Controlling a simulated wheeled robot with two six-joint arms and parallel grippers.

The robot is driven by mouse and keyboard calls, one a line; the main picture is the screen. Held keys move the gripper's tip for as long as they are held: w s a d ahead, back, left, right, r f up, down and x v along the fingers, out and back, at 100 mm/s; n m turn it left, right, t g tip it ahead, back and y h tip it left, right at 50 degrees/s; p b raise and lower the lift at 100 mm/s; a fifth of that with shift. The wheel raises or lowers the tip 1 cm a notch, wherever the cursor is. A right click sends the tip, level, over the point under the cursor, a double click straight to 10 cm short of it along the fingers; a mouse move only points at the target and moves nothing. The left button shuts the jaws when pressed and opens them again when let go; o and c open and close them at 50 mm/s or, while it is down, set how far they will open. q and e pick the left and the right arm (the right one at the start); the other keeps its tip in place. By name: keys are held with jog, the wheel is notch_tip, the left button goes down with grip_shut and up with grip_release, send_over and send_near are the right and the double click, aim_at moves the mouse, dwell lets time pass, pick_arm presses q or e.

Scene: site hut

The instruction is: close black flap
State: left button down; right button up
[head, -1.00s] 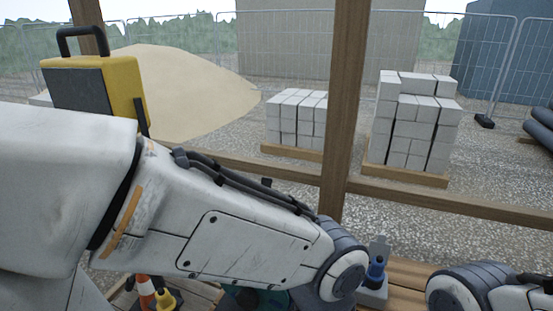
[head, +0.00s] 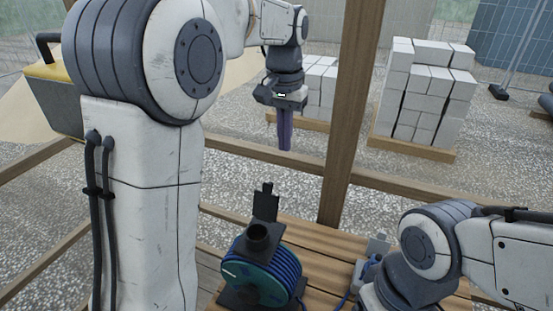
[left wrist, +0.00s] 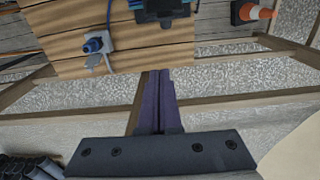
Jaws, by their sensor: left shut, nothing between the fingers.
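The black flap (head: 266,202) stands upright behind a round black socket (head: 258,236) on top of a cable reel. The reel (head: 262,275) has dark blue and green coils and stands on the wooden table. My left gripper (head: 284,148) is shut and empty, with its purple fingers pointing down. In the picture it appears above and slightly right of the flap, apart from it. In the left wrist view the closed fingers (left wrist: 158,75) show, and part of the reel's black body (left wrist: 160,10) shows at the top edge. My right arm enters from the right, but its gripper is out of view.
A grey box with a blue plug (head: 372,262) sits on the table (head: 325,262) right of the reel, close to my right arm. A wooden post (head: 350,110) and rails stand behind the table. An orange and white cone (left wrist: 258,12) shows in the left wrist view.

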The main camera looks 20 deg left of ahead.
aim_at(267, 200)
pick_arm(q)
notch_tip(267, 200, down, 10)
jog(key=a+r+p, duration=0.1)
jog(key=a+p, duration=0.1)
jog(key=s, duration=0.1)
jog(key=s+r+p, duration=0.1)
jog(key=shift+s+d, duration=0.2)
jog(key=shift+s, duration=0.2)
